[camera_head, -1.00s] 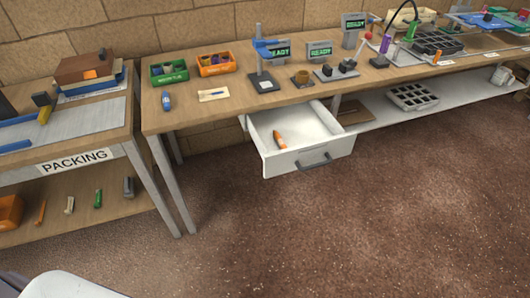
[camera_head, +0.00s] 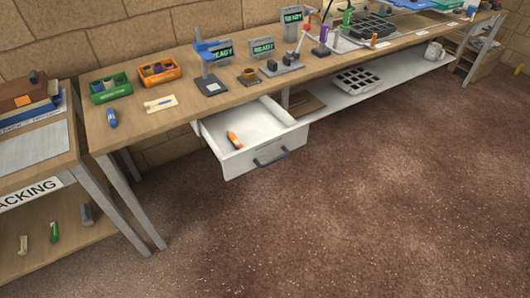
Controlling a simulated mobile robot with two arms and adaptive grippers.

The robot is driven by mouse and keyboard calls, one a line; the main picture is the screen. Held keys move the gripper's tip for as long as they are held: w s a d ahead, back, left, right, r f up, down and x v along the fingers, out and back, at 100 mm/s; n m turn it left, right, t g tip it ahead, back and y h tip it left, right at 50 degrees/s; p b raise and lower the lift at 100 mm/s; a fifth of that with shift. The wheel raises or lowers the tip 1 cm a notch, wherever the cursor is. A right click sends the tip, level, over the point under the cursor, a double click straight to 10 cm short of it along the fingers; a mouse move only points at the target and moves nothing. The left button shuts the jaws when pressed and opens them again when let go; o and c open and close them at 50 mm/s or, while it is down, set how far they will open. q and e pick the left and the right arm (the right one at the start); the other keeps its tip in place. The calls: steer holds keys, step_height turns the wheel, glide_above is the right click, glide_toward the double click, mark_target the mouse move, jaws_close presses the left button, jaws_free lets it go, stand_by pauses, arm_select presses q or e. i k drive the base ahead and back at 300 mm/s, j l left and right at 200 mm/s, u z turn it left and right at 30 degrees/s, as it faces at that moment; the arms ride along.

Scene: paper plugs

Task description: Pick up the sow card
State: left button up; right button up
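Neither of my grippers shows in the head view.
A green bin (camera_head: 110,89) and an orange bin (camera_head: 158,73) stand behind the card. A blue item (camera_head: 112,118) lies to its left. An open white drawer (camera_head: 238,159) holding an orange tool (camera_head: 234,140) juts out below the bench. The brown floor (camera_head: 330,220) in front is clear.

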mark_target(167, 102)
steer(key=i+l+u, duration=0.2)
steer(key=u, duration=0.25)
steer(key=i+l+u, duration=0.15)
steer(key=u, duration=0.3)
steer(key=l, duration=0.1)
